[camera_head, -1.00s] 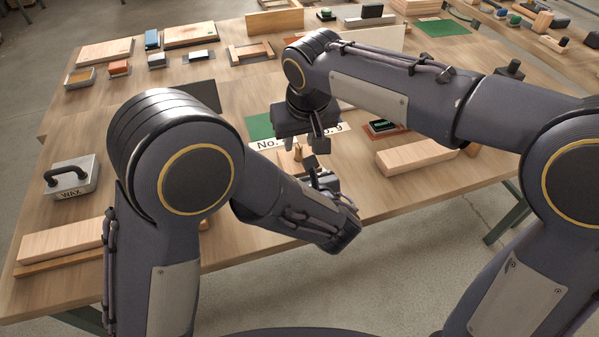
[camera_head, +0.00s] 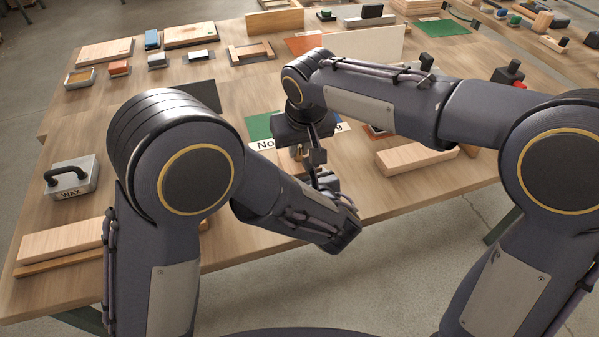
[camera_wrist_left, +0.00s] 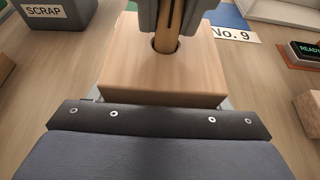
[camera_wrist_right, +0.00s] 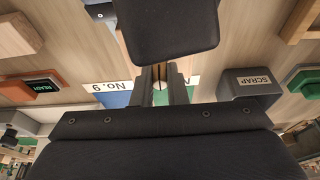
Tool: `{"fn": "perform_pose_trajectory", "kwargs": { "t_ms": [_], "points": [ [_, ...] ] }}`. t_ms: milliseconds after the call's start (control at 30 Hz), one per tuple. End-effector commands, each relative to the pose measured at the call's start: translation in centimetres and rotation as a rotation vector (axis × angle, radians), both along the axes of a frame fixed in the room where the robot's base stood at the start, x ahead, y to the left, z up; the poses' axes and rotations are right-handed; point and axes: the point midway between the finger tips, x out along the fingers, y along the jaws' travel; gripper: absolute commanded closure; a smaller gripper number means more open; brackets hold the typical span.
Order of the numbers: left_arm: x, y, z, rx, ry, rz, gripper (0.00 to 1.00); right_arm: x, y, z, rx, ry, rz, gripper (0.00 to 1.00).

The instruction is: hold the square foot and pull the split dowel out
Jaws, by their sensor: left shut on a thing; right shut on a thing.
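The square foot (camera_wrist_left: 150,78) is a pale wooden block with a round hole in its top. In the left wrist view it sits against my left gripper (camera_head: 326,182), which is shut on it; the fingers are mostly hidden. The dowel (camera_wrist_left: 165,40) stands in the hole, with a dark gap around its base. My right gripper (camera_wrist_left: 168,14) is shut on the dowel's upper part from above. In the head view my right gripper (camera_head: 309,155) hides most of the dowel and foot. The dowel's lower end is hidden inside the hole.
A grey SCRAP box (camera_wrist_right: 250,88) and a No. 9 label (camera_wrist_left: 234,34) lie beyond the foot. A READY device (camera_wrist_right: 42,88) is on the opposite side from SCRAP. A pale board (camera_head: 416,158) lies to the right, and a WAX block (camera_head: 71,176) to the left.

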Motion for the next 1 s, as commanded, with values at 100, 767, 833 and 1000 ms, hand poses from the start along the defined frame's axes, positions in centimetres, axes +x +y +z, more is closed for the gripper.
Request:
{"fn": "perform_pose_trajectory", "kwargs": {
  "t_ms": [100, 767, 833, 1000],
  "points": [
    [0.0, 0.0, 0.0, 0.0, -0.001, 0.0, 0.56, 0.0, 0.0, 0.0, 0.0, 0.0, 0.0, 1.0],
    [0.0, 0.0, 0.0, 0.001, -0.001, 0.001, 0.56, 0.0, 0.0, 1.0, 0.001, -0.002, 0.0, 1.0],
    [0.0, 0.0, 0.0, 0.001, -0.001, 0.001, 0.56, 0.0, 0.0, 1.2, 0.001, -0.002, 0.0, 1.0],
    [0.0, 0.0, 0.0, 0.001, -0.001, 0.001, 0.56, 0.0, 0.0, 1.7, 0.002, -0.002, 0.0, 1.0]
  ]
}}
